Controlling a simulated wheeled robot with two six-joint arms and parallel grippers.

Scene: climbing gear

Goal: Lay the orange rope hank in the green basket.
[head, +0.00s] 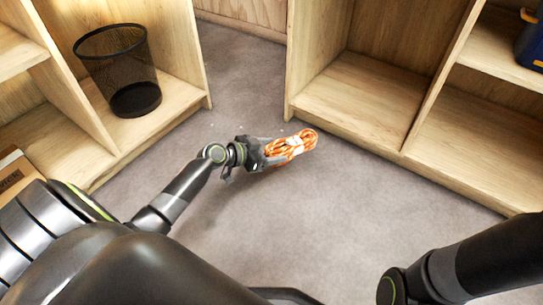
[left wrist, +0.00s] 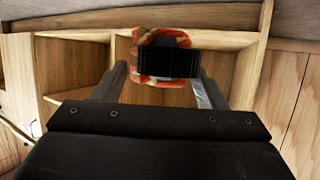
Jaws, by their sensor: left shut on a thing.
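The orange rope hank (head: 296,146) has a pale band around its middle. My left gripper (head: 270,152) is shut on one end of it and holds it out over the grey carpet. In the left wrist view the orange hank (left wrist: 149,38) shows between the two fingers of my left gripper (left wrist: 165,85), with a dark ribbed patch across its middle. No green basket shows in either view. My right arm enters at the lower right of the head view, and its gripper is out of frame.
A black mesh bin (head: 119,72) stands in a wooden shelf unit (head: 180,95) at the left. Another wooden shelf unit (head: 365,95) stands at the right, with a dark blue object (head: 533,42) on its upper shelf. Carpet (head: 245,85) between them is clear.

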